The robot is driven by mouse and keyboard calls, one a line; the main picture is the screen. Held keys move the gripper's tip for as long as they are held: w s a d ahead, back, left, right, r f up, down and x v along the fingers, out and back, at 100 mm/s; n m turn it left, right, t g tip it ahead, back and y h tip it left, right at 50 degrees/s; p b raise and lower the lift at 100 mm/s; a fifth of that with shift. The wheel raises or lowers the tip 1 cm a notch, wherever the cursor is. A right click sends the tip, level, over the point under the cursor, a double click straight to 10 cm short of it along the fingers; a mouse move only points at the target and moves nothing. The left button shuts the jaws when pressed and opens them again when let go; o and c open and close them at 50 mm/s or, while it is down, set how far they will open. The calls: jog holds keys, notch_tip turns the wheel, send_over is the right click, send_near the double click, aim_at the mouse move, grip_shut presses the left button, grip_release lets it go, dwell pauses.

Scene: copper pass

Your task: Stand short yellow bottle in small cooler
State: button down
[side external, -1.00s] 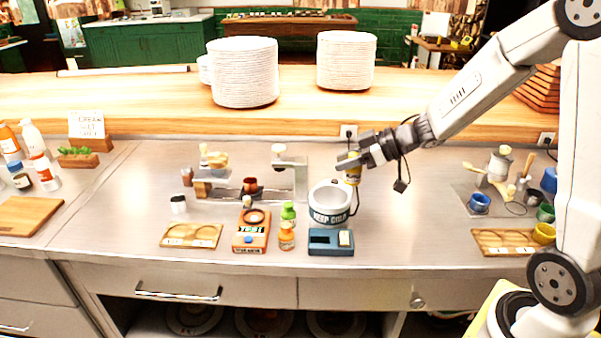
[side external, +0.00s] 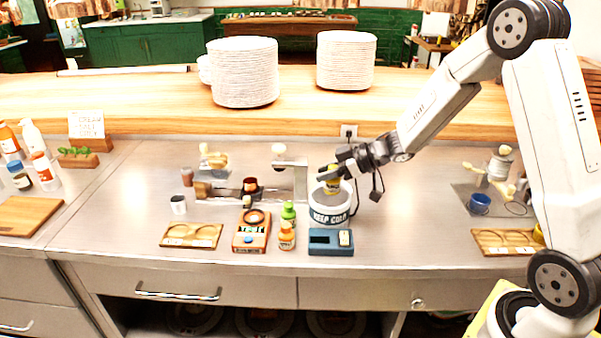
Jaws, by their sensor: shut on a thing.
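The small cooler (side external: 330,216) is a round white tub with a dark "KEEP COLD" band, standing on the steel counter. My gripper (side external: 332,178) is above its opening, shut on the short yellow bottle (side external: 332,187). The bottle looks roughly upright, and its top is partly covered by the fingers. Its lower end overlaps the cooler's opening in this view; I cannot tell how deep it is or whether it touches the cooler.
Close in front of the cooler are a blue tray (side external: 331,242), a green bottle (side external: 289,213) and an orange bottle (side external: 287,236). An orange-framed device (side external: 252,232) stands left of them. A metal stand (side external: 292,178) is behind left. The counter right of the cooler is clear.

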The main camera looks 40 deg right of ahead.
jog(key=shift+w+f, duration=0.15)
jog(key=shift+f, duration=0.8)
jog(key=shift+w+f, duration=0.1)
jog(key=shift+f, duration=0.8)
jog(key=shift+f, duration=0.6)
jog(key=shift+c, duration=2)
grip_release()
jog(key=shift+r, duration=0.15)
jog(key=shift+r, duration=0.5)
jog(key=v, duration=1.2)
